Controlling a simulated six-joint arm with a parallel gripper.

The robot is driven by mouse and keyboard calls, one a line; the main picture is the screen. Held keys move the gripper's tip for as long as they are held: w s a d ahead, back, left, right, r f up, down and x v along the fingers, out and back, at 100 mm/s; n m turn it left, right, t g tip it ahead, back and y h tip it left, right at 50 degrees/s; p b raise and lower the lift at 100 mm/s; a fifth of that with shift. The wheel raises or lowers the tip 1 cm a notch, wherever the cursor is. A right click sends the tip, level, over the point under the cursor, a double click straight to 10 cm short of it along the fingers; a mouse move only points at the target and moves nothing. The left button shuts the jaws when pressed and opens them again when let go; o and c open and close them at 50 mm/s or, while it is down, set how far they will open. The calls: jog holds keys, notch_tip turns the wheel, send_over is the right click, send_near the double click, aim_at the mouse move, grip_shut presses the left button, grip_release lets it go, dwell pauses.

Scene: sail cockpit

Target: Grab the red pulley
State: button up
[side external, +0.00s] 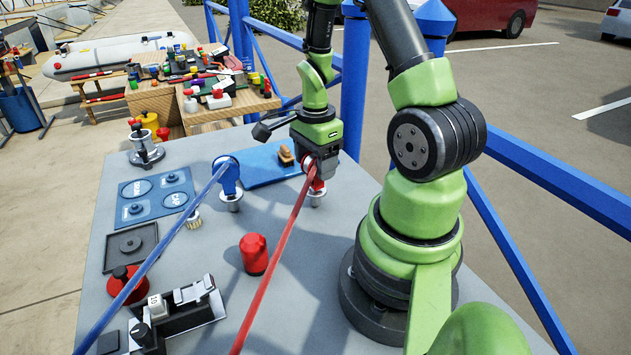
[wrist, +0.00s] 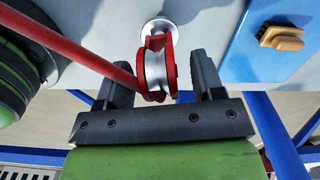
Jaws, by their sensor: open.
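The red pulley (wrist: 157,65) stands on a round metal base, with a silver groove between red side plates. A red rope (wrist: 72,42) runs to it from the left in the wrist view. My gripper (wrist: 165,70) is open, with one dark finger on each side of the pulley's lower part. The left finger is near the rope. I cannot tell whether either finger touches the pulley. In the side view my gripper (side external: 315,168) is above the pulley (side external: 317,190) and partly hides it. The red rope (side external: 275,265) runs from there toward the front edge.
A blue pulley (side external: 230,178) with a blue rope stands to the left. A blue mat (side external: 262,170) with a tan cleat lies close behind. A red cylinder (side external: 253,254) stands nearer the front. A blue railing (side external: 540,165) runs behind my arm.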

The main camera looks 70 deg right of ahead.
jog(key=shift+f, duration=0.3)
grip_shut()
jog(key=shift+r, duration=0.1)
